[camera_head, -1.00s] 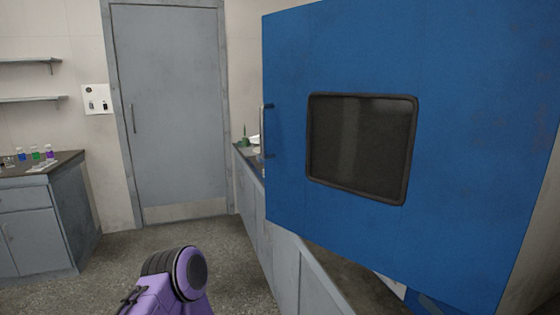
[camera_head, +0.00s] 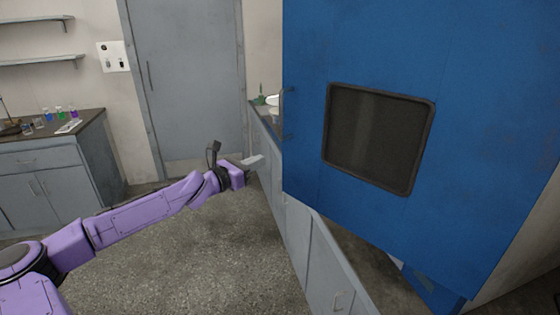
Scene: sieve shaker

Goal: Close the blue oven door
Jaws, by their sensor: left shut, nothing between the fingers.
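The blue oven door (camera_head: 460,150) stands swung open and fills the right of the head view. It has a dark framed window (camera_head: 377,138) and a handle (camera_head: 289,112) at its left edge, seen nearly edge-on. My left arm reaches in from the left, and my left gripper (camera_head: 256,161) is shut and empty, below and to the left of the handle, apart from the door in the picture. The oven body is mostly hidden behind the door; a blue part (camera_head: 432,292) shows below it. My right gripper is not in view.
A grey cabinet row with a counter (camera_head: 298,228) runs under and behind the door. A grey room door (camera_head: 190,85) is at the back. A dark-topped side bench (camera_head: 45,135) with small coloured bottles stands at the left. The speckled floor between is open.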

